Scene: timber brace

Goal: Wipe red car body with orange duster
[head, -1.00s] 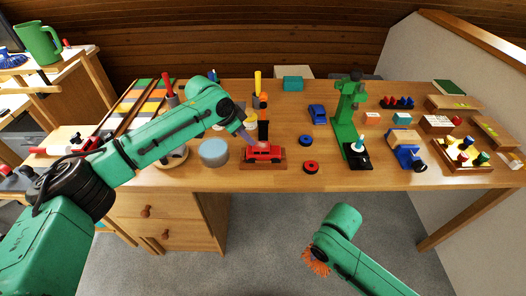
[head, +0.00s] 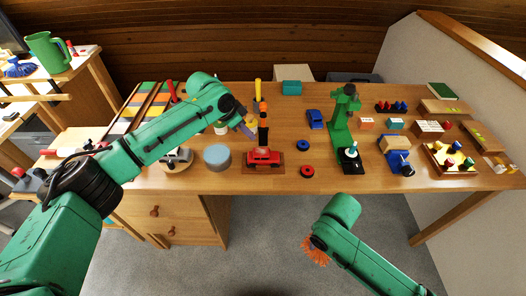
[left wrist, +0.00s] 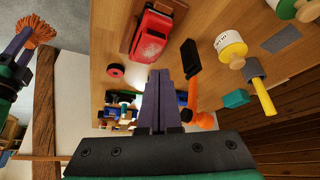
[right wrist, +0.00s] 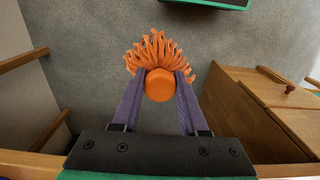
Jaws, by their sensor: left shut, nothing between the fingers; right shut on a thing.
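The red car body (head: 263,155) sits on a wooden block at the front middle of the bench. It also shows in the left wrist view (left wrist: 152,38), with a pale patch on its top. My left gripper (head: 250,130) is shut and empty, above and just behind-left of the car, apart from it. In the left wrist view its fingers (left wrist: 156,75) are together. My right gripper (right wrist: 159,80) is shut on the orange duster (right wrist: 160,85), whose fringe fans out beyond the fingers. In the head view the duster (head: 314,252) hangs in front of the bench, below its top, over the floor.
A blue-grey round tin (head: 217,156) stands left of the car. Red (head: 307,172) and blue (head: 305,146) rings lie to its right. A green press (head: 341,125) stands further right. The bench's front edge lies between the duster and the car.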

